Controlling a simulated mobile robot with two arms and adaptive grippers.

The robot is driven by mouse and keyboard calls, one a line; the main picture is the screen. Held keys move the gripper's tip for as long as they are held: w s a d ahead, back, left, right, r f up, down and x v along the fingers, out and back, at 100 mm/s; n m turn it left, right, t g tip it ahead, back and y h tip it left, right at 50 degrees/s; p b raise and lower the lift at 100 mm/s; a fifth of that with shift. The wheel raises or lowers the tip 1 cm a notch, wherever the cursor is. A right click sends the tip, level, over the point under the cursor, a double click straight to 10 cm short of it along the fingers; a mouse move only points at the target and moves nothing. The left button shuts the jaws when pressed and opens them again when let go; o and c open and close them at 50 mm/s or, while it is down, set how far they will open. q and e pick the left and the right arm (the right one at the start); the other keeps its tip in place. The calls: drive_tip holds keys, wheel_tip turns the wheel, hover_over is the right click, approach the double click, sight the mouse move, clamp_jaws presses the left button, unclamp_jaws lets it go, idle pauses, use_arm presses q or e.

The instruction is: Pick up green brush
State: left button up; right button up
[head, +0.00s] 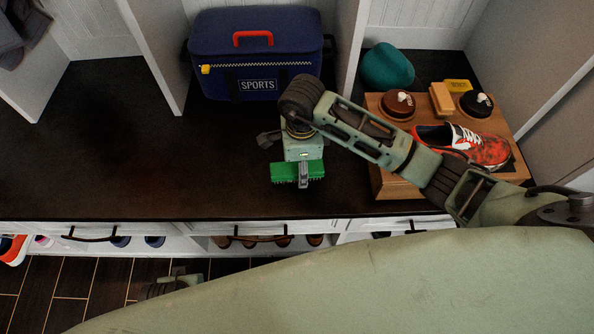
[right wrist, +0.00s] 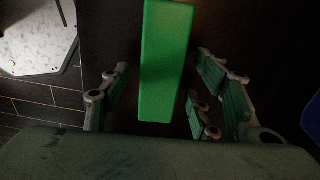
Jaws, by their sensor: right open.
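The green brush (head: 284,173) lies on the dark bench top in the head view, its long side running left to right. My right gripper (head: 303,174) is above it, and a grey finger crosses the brush's near side. In the right wrist view the brush (right wrist: 165,60) is a long, plain green block between the spread fingers of my right gripper (right wrist: 165,98). Dark gaps show on both sides, so the fingers do not appear to touch it. A piece low at the left of the head view looks like my left gripper (head: 172,286); its jaws cannot be made out.
A blue SPORTS bag (head: 225,55) stands behind the brush. To the right, a wooden stand (head: 400,185) holds a red shoe (head: 475,148), round brushes and yellow blocks, with a teal item (head: 387,67) behind. The bench's left part (head: 110,150) is clear. Drawers with handles lie below the front edge.

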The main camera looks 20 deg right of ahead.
drive_tip(key=shift+f, duration=0.35)
use_arm(q)
drive_tip(key=shift+r, duration=0.25)
use_arm(e)
drive_tip(key=shift+c, duration=0.3)
drive_tip(key=c, duration=1.2)
drive_tip(key=shift+r, duration=0.1)
drive_tip(key=shift+r, duration=0.3)
wheel_tip(320, 180, up, 4)
drive_tip(key=shift+d+f+p, duration=0.1)
drive_tip(key=shift+d+p, duration=0.05)
drive_tip(key=shift+p, duration=0.3)
use_arm(q)
wheel_tip(320, 180, down, 6)
drive_tip(key=s+p, duration=0.1)
drive_tip(key=s, duration=0.1)
drive_tip(key=shift+s+a+f, duration=0.15)
use_arm(e)
drive_tip(key=shift+s+d+r, duration=1.05)
drive_tip(key=shift+s+d, duration=0.05)
drive_tip(key=shift+s, duration=0.5)
drive_tip(key=shift+s+d+r, duration=1.05)
drive_tip(key=shift+s+r, duration=0.05)
drive_tip(key=shift+s, duration=0.45)
drive_tip(key=shift+s+d+r, duration=1.05)
drive_tip(key=shift+s+d, duration=0.05)
drive_tip(key=shift+s, duration=0.5)
